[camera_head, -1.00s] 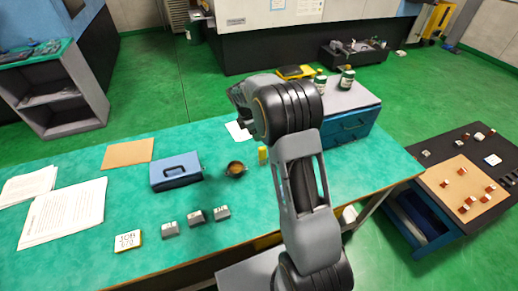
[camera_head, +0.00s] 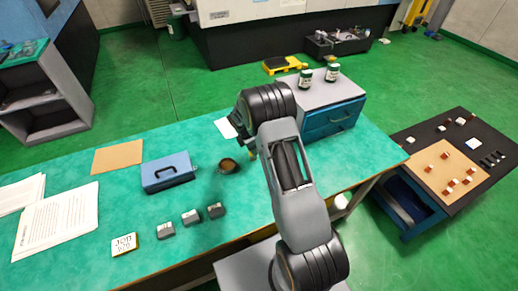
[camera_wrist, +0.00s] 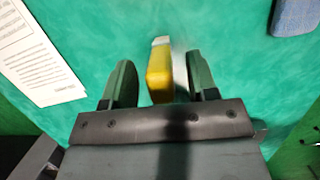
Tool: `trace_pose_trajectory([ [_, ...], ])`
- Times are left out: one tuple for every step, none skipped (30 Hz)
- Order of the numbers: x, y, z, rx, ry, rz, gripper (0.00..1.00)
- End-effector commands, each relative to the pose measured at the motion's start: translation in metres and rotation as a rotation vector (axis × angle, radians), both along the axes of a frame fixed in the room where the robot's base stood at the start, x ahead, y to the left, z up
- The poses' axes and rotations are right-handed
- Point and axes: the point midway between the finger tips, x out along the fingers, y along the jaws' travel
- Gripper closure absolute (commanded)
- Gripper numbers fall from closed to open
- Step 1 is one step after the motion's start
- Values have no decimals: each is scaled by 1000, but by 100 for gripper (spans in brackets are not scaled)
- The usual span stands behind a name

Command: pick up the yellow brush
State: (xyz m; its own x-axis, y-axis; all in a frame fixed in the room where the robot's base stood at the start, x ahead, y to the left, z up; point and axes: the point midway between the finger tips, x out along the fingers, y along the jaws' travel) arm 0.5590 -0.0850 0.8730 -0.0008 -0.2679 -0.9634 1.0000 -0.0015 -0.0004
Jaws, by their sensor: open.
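The yellow brush (camera_wrist: 160,76) lies on the green bench top (camera_wrist: 225,45), with a pale end pointing up the picture in the wrist view. My gripper (camera_wrist: 160,70) is open, with one dark green finger on each side of the brush. Gaps show between the brush and both fingers, and the jaws hold nothing. In the head view my arm hides most of the brush and the fingertips; only a small bit of yellow shows beside the wrist.
A round brown bowl (camera_head: 229,166) stands just left of my wrist, with a blue box (camera_head: 167,172) farther left. A blue drawer unit (camera_head: 332,120) bearing two jars stands to the right. Several grey blocks (camera_head: 191,217) lie near the front edge.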

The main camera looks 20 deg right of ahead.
Motion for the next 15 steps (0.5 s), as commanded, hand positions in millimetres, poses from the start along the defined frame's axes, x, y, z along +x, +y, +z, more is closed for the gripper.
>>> trace_pose_trajectory([
  [0,-1,-4,0,2,0,47],
  [0,-1,-5,0,1,1,47],
  [0,-2,-7,1,0,0,47],
  [0,-2,-8,1,-1,0,47],
  [0,-2,-9,1,-1,0,47],
  [0,-2,-9,1,-1,0,47],
  [0,-2,-9,1,-1,0,47],
  [0,-3,-9,1,-1,-1,47],
  [0,-3,-9,1,-1,-1,47],
  [0,-3,-9,1,0,-1,47],
  [0,-3,-9,1,-1,-2,47],
  [0,-3,-9,1,-1,-2,51],
  [0,-3,-9,1,-1,-2,53],
  [0,-3,-9,1,-1,-2,56],
  [0,-3,-9,1,-1,-2,60],
])
